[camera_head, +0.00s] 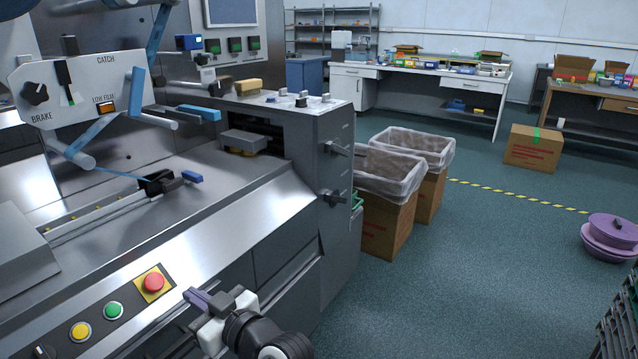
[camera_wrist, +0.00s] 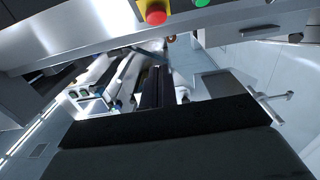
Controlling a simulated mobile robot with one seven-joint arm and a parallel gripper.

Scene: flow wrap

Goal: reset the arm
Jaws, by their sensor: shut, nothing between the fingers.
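My gripper (camera_head: 197,297) is at the bottom middle of the head view, close in front of the steel wrapping machine (camera_head: 240,205). It is a little right of and below the red stop button (camera_head: 153,283). In the wrist view the dark fingers (camera_wrist: 155,78) lie together with nothing between them, so the gripper is shut and empty. The red button (camera_wrist: 156,13) shows at the top of the wrist view, beside a green button (camera_wrist: 202,2). Most of my arm is out of view.
The machine's front edge and panel, with green (camera_head: 113,309) and yellow (camera_head: 81,330) buttons, are close to my gripper. Two lined cardboard bins (camera_head: 388,222) stand right of the machine. Open floor (camera_head: 470,270) lies beyond, with a purple tub (camera_head: 612,236) at far right.

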